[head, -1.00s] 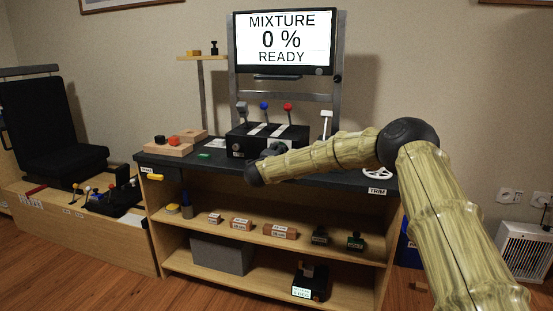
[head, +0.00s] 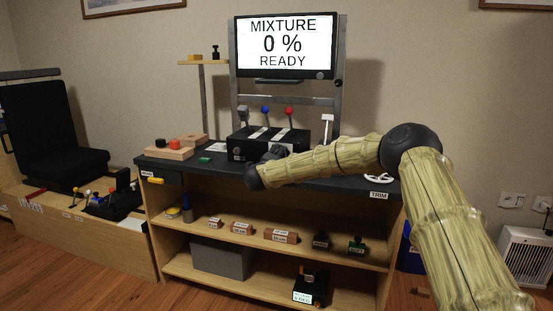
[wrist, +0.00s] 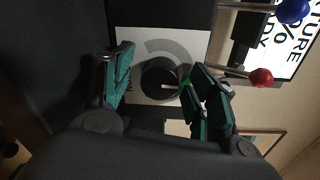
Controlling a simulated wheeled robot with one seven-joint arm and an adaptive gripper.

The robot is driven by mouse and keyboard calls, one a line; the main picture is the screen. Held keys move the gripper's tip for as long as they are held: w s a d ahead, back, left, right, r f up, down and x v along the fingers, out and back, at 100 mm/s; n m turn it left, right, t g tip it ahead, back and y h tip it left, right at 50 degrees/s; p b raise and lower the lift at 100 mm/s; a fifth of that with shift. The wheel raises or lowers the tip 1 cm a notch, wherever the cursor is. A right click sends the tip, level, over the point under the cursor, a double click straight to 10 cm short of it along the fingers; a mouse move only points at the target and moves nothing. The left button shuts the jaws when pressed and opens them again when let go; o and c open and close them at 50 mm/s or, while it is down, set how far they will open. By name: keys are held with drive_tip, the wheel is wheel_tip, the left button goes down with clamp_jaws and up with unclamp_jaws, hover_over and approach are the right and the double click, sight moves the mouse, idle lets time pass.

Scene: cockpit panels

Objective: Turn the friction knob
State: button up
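In the wrist view a round black knob (wrist: 158,79) with a pale pointer line sits on a white plate with a grey arc, on a dark face. I take it for the friction knob; its label is not readable. My gripper (wrist: 158,66) is open, with its teal-padded fingers on either side of the knob. The right finger looks close to the knob's edge, with a green bit beside it; I cannot tell whether it touches. The left finger stands apart. In the head view my gripper (head: 271,154) is at the black lever box (head: 258,148), and the knob is hidden.
Levers with a blue knob (head: 265,110) and a red knob (head: 289,112) rise from the box, close to the gripper's right side in the wrist view. The screen (head: 284,46) reads MIXTURE 0 % READY. A white-handled lever (head: 327,124) and a white wheel (head: 377,178) are to the right.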

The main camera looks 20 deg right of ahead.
drive_tip(key=shift+d, duration=0.15)
drive_tip(key=shift+s, duration=0.1)
drive_tip(key=shift+s+a, duration=0.2)
drive_tip(key=shift+a, duration=0.1)
drive_tip(key=v, duration=1.1)
drive_tip(key=shift+s, duration=0.2)
drive_tip(key=shift+r, duration=0.1)
